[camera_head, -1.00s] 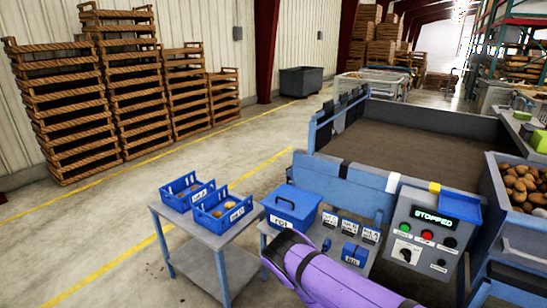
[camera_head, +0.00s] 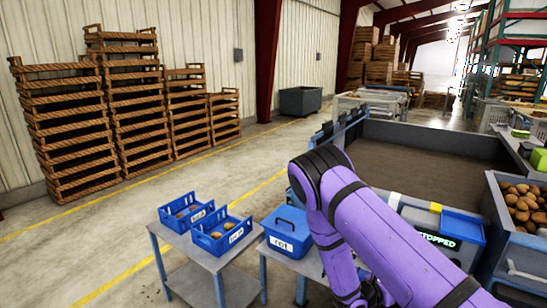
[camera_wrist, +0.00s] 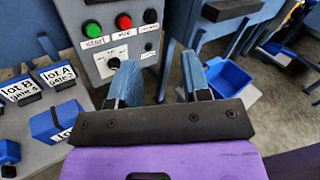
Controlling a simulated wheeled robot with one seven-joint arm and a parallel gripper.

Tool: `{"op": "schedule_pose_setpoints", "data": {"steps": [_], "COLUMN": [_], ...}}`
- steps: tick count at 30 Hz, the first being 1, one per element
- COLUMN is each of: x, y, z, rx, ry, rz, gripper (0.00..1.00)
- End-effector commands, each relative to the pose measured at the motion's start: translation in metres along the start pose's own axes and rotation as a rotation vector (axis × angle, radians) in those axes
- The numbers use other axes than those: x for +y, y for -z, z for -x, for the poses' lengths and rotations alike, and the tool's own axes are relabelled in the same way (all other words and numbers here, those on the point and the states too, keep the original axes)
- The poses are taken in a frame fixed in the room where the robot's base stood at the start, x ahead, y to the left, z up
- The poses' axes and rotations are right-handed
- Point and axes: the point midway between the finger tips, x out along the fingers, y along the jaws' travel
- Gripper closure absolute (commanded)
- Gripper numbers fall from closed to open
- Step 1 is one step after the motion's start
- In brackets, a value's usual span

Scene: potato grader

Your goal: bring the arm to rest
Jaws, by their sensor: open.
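My purple arm (camera_head: 375,225) rises from the bottom right in the head view, bends at a black-banded elbow and points down at the bottom edge. Its end is not clear there. In the wrist view my gripper (camera_wrist: 160,82) shows two blue fingers set apart, with nothing between them. The fingers are in front of the grey control panel (camera_wrist: 77,18), near its start and stop buttons. I cannot tell whether they touch it.
A side table (camera_head: 213,262) holds two blue crates (camera_head: 221,233) with potatoes. The grader's belt bed (camera_head: 420,150) lies behind my arm. A potato bin (camera_head: 520,245) is at right. The floor at left is open.

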Motion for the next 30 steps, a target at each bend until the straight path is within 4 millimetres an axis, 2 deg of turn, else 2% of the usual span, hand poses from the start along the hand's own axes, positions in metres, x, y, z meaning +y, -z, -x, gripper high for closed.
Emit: {"op": "schedule_pose_setpoints", "data": {"steps": [1,3,12,21,30], "x": [-0.005,-0.014,-0.058,-0.108,-0.161], "y": [-0.016,-0.035,-0.105,-0.165,-0.216], "z": [-0.001,-0.002,0.001,0.011,0.028], "rx": [0.030,0.072,0.259,0.452,0.650], "ry": [0.038,0.094,0.312,0.508,0.680], "rz": [-0.051,-0.116,-0.393,-0.670,-0.949], "gripper": [0.56,0.56,0.56,0.56,0.56]}}
